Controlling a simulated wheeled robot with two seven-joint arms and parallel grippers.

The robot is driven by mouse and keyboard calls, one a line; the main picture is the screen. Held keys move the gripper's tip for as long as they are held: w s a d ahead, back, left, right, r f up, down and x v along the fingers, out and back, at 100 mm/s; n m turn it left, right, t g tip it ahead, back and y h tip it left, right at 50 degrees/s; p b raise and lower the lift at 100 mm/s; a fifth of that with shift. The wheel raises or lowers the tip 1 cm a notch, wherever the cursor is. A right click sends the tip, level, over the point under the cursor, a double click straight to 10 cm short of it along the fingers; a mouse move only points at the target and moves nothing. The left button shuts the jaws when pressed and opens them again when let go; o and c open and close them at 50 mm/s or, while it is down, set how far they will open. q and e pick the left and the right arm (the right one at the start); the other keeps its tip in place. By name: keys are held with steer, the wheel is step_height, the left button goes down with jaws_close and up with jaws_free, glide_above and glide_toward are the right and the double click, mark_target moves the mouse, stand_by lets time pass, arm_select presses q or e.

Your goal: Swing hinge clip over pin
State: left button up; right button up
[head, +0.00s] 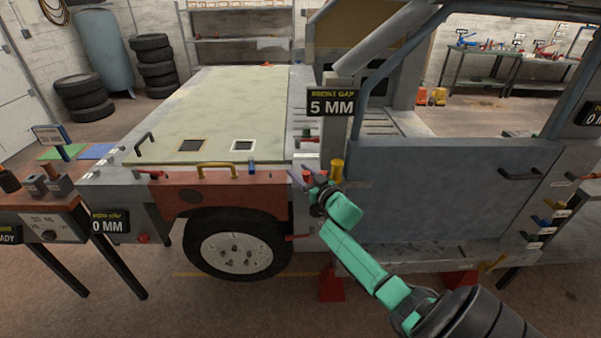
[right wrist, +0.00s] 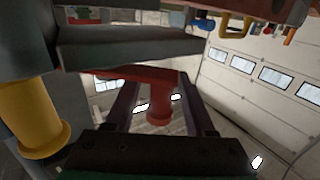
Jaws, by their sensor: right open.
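A red bar with a short round post (head: 307,177) sits at the body edge by the door's front side. In the right wrist view the red post (right wrist: 158,105) stands between my fingers, with room on both sides. I cannot tell whether this red piece is the hinge clip or the pin. A yellow flanged post (head: 337,170) stands just right of it; it also shows in the right wrist view (right wrist: 35,125). My right gripper (head: 309,184) is open around the red post, apparently not touching it. It also shows in the right wrist view (right wrist: 158,112). My left gripper is out of view.
A "5 MM" gap sign (head: 331,101) hangs above the seam. The blue-grey door (head: 440,190) lies right of my gripper, the red fender (head: 225,192) left. A yellow handle (head: 217,169) and a blue clip (head: 251,167) stand on the hood edge.

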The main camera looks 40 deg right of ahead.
jaws_close()
steer(key=shift+h, duration=0.3)
steer(key=shift+w+d+m+h+b, duration=0.1)
steer(key=shift+w+m+h+b, duration=0.15)
steer(key=shift+m+h+b, duration=0.5)
steer(key=m+h+b, duration=0.1)
steer(key=b, duration=0.2)
steer(key=m+g+h+b, duration=0.1)
steer(key=h+b, duration=0.1)
steer(key=b, duration=0.1)
steer(key=w+d+f+m+g+h+b, duration=0.1)
steer(key=h+b, duration=0.1)
steer(key=b, duration=0.1)
steer(key=shift+w+m, duration=0.1)
steer(key=shift+m, duration=0.15)
steer(key=m+g+h+b, duration=0.1)
steer(key=b, duration=0.3)
steer(key=h+b, duration=0.1)
steer(key=b, duration=0.2)
steer(key=d+m+g+h+b, duration=0.1)
steer(key=b, duration=0.3)
steer(key=shift+w+d+r+m+g+h+b, duration=0.1)
steer(key=shift+w+r+m+g+h+b, duration=0.05)
steer(key=shift+w+m+g+h+b, duration=0.15)
steer(key=shift+d+r+b, duration=0.1)
steer(key=shift+r+b, duration=0.15)
steer(key=shift+b, duration=0.4)
steer(key=shift+r+h, duration=0.2)
steer(key=shift+h, duration=0.15)
